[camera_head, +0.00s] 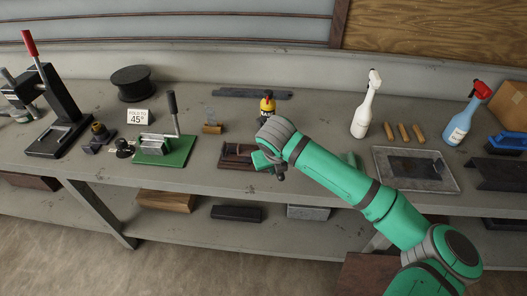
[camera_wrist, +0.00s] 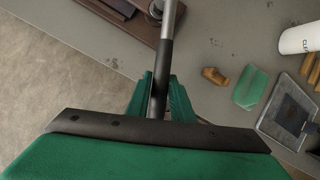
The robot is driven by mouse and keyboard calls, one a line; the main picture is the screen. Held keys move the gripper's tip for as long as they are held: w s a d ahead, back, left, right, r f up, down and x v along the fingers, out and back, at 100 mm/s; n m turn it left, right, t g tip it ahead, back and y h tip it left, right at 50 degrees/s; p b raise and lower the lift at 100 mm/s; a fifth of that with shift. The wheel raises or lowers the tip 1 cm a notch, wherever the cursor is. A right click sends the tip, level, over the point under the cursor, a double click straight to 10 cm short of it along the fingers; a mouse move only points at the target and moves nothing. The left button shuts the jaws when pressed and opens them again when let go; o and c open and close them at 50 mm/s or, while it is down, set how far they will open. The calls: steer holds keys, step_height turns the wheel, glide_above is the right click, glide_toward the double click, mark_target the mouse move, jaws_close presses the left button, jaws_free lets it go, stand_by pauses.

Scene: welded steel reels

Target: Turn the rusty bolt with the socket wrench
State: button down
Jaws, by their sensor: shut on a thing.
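My gripper (camera_wrist: 160,78) is shut on the dark handle of the socket wrench (camera_wrist: 166,40). The wrench's bright metal shaft runs away from the fingers toward a dark brown fixture (camera_wrist: 95,12) at the top of the wrist view. In the head view the fixture (camera_head: 236,152) lies on the bench, with my gripper (camera_head: 266,160) at its right side. The wrench is mostly hidden there by my arm. I cannot make out the rusty bolt, nor whether the socket sits on it.
To the right are a white spray bottle (camera_head: 365,110), wooden pegs (camera_head: 403,132) and a shallow metal tray (camera_head: 447,181).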

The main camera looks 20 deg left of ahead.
steer(key=shift+r, duration=3.75)
steer(key=shift+a, duration=0.15)
